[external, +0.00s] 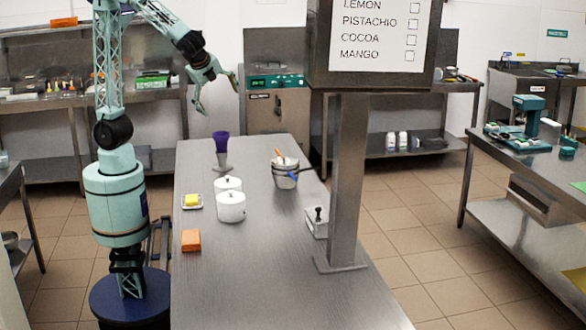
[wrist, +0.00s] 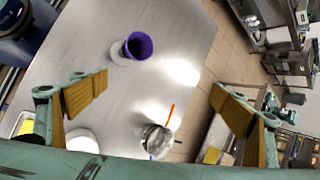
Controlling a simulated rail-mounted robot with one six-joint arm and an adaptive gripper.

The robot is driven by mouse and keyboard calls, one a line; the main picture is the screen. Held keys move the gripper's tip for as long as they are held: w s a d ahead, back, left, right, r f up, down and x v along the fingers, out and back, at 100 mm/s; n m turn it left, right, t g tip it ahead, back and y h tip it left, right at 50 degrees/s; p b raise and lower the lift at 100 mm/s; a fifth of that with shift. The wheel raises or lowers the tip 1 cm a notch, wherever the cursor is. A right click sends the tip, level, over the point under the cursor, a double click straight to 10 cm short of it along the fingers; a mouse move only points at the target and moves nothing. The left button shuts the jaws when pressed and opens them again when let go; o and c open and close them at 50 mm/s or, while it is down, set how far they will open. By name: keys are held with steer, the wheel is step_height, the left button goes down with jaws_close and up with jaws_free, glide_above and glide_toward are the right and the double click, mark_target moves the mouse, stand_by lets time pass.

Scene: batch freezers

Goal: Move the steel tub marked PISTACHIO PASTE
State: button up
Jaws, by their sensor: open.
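No PISTACHIO PASTE marking is readable on any container, so I cannot tell for sure which is the tub. A round steel container (external: 286,180) stands toward the right edge of the steel table, with an orange-handled tool and something blue at its rim. It also shows in the wrist view (wrist: 156,141), low and between my fingers. A small steel box (external: 316,226) with a dark knob on top stands by the post, partly hidden by it. My gripper (external: 217,100) is open and empty, high above the table's far end; its spread fingers show in the wrist view (wrist: 160,90).
Two white lidded pots (external: 231,208), a yellow block on a dish (external: 192,201), an orange block (external: 191,240) and a purple cup (external: 221,142) stand on the table (external: 265,290). A steel post (external: 347,190) carries a flavour sign (external: 380,35). The table's near end is clear.

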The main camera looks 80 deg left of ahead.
mark_target(318, 223)
steer(key=w+d+f+m+t+b, duration=0.1)
steer(key=w+d+f+m+t, duration=0.2)
steer(key=w+d, duration=0.45)
steer(key=w+d+f+m+y, duration=0.1)
steer(key=w+d+f+m, duration=0.3)
steer(key=w+d, duration=0.3)
steer(key=w+d+f+m+t+b, duration=0.1)
steer(key=w+d+f+m+t, duration=0.2)
steer(key=w+d, duration=0.4)
steer(key=d+f+m+t+h, duration=0.1)
steer(key=d+f+m, duration=0.3)
steer(key=d, duration=0.7)
steer(key=d+f+m+t+h+b, duration=0.1)
steer(key=d+f+m+h, duration=0.1)
steer(key=d+f+m, duration=0.2)
steer(key=w+d+f+m+t+h, duration=0.1)
steer(key=d+f+m, duration=0.3)
steer(key=d+f, duration=0.5)
steer(key=shift+d+f+t+h, duration=0.1)
steer(key=shift+d+t+h, duration=0.15)
steer(key=shift+d, duration=2.15)
steer(key=shift+d+f+t+h, duration=0.15)
steer(key=shift+d+h, duration=0.1)
steer(key=shift+d, duration=2.1)
steer(key=shift+r, duration=0.1)
steer(key=shift+w, duration=0.15)
steer(key=shift+b+x, duration=1.2)
steer(key=shift+x, duration=5.6)
steer(key=shift+a, duration=0.15)
steer(key=shift+c, duration=0.7)
